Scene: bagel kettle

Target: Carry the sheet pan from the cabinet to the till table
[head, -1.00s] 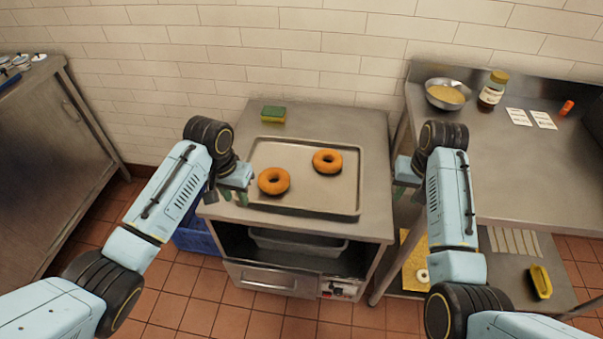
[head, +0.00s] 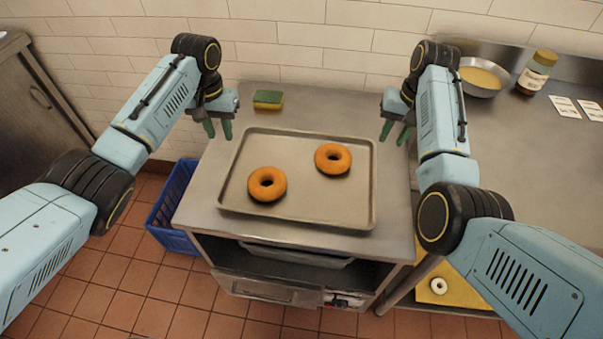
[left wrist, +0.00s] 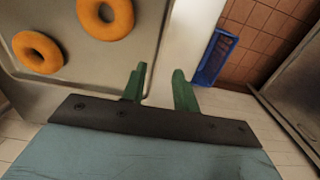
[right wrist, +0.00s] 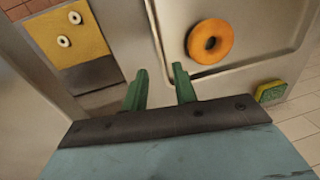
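The sheet pan (head: 300,212) lies flat on the steel cabinet (head: 200,212) and holds two bagels, one (head: 267,184) front left and one (head: 332,159) back right. My left gripper (head: 218,129) is open and empty, above the cabinet's left side near the pan's left rim. In the left wrist view its green fingers (left wrist: 160,88) are apart beside the pan's rim. My right gripper (head: 396,132) is open and empty by the pan's right rim. In the right wrist view its fingers (right wrist: 160,88) are apart near the rim. The steel table (head: 520,180) stands at the right.
A sponge (head: 268,99) lies on the cabinet behind the pan. A bowl (head: 482,77), a jar (head: 537,72) and cards (head: 565,106) stand at the back of the right table. A blue crate (head: 172,215) sits on the floor at left. A yellow board (head: 450,287) is on the lower shelf.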

